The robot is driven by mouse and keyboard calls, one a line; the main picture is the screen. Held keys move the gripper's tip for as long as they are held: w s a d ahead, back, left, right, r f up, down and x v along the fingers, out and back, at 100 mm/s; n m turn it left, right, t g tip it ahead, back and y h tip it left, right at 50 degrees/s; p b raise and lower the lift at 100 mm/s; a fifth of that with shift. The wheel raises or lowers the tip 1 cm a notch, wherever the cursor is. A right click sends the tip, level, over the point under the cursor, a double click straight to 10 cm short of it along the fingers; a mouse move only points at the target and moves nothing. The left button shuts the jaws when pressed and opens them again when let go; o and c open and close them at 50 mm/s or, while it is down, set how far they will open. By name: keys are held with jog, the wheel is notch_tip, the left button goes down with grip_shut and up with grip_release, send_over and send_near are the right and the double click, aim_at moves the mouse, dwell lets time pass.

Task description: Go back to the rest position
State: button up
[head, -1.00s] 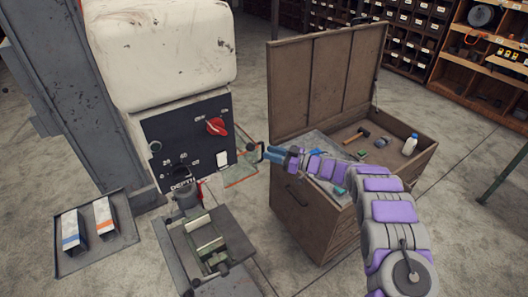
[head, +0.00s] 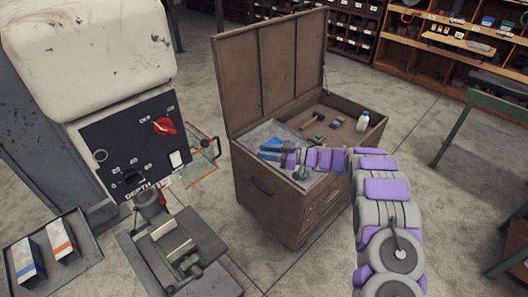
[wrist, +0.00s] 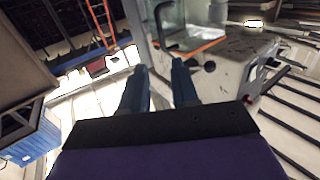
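My gripper (head: 263,150) shows in the head view at the end of my purple and grey arm, in front of the open brown tool chest (head: 262,188) in the picture. In the wrist view my gripper (wrist: 159,70) has its two blue fingers apart with nothing between them. A drill machine with a white body (head: 85,55), a dark control panel and a red knob (head: 164,126) stands at left. Its vise (head: 178,247) is below the panel, clear of my gripper. No flanged pipe can be made out.
The chest's raised lid (head: 270,70) stands behind my gripper; a hammer (head: 312,120) and a white bottle (head: 363,121) lie inside. A dark tray (head: 87,250) with two boxes sits at lower left. Shelves (head: 450,45) line the back.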

jog(key=w+d+r+m+t+h+b, duration=0.4)
jog(key=w+d+r+m+t+h, duration=0.2)
jog(key=w+d+r+t+h, duration=0.4)
jog(key=s+d+r+m+g+h+b, duration=0.25)
jog(key=s+d+m+h, duration=0.45)
jog(key=s+d+h, duration=0.45)
jog(key=s+f+m+g+b, duration=0.1)
jog(key=s+f+g, duration=0.2)
jog(key=s, duration=0.8)
jog(key=s+f+m+g+b, duration=0.2)
jog(key=s+f+g, duration=0.15)
jog(key=s, duration=0.85)
jog(key=s+a+f+g+y, duration=0.1)
jog(key=s+a, duration=0.3)
jog(key=s, duration=0.5)
jog(key=s+a+f+g+y+b, duration=0.1)
jog(key=s+a+f+g, duration=0.2)
jog(key=s, duration=0.7)
jog(key=s+a+f+g+y+b, duration=0.1)
jog(key=s+a+f+g+y, duration=0.1)
jog(key=s+a, duration=0.3)
jog(key=s+g, duration=0.1)
jog(key=s, duration=0.3)
jog(key=shift+s+f+n, duration=0.25)
jog(key=shift+s+n, duration=0.1)
jog(key=shift+n, duration=0.05)
